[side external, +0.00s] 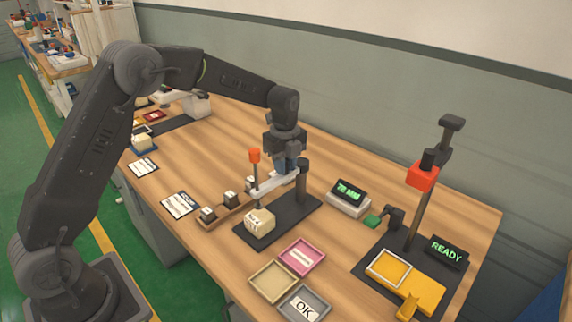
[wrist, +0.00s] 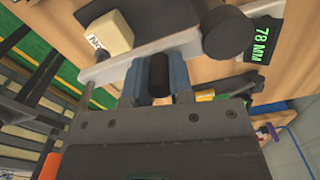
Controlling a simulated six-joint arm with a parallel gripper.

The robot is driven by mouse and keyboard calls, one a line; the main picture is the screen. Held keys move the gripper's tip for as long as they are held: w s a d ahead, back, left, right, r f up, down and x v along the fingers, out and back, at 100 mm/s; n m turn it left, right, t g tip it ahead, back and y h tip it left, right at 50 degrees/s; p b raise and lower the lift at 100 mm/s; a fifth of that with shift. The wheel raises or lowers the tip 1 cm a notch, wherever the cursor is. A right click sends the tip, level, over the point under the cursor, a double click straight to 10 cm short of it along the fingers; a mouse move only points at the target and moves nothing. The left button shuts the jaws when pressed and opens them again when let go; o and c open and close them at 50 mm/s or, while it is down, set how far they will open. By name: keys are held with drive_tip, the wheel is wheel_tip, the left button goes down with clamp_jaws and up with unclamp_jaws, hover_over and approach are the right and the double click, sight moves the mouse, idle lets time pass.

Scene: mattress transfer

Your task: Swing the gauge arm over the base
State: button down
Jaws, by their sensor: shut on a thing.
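The gauge has a dark flat base (side external: 240,232), a dark post and a pale grey gauge arm (side external: 268,187). The arm reaches from the post over the base. A rod with a red top (side external: 254,156) stands at its free end. A cream block (side external: 260,221) sits on the base near the rod; I cannot tell if the tip touches it. My gripper (side external: 287,166) is shut on a dark knob (wrist: 159,75) on the arm. The wrist view shows the gauge arm (wrist: 195,42) passing between the fingers and post cap (wrist: 229,33), with the cream block (wrist: 103,36) beside it.
A display (side external: 348,192) reading 78 MM stands right of the post. Pink (side external: 318,260), tan (side external: 256,289) and grey OK (side external: 286,297) trays lie in front. A wooden rack (side external: 203,221) is left of the base. A dark stand (side external: 415,232) and READY sign are at right.

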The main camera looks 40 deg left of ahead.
drive_tip(key=shift+a+r, duration=0.1)
drive_tip(key=c, duration=1)
unclamp_jaws()
wheel_tip(320, 180, up, 14)
drive_tip(key=shift+f, duration=0.1)
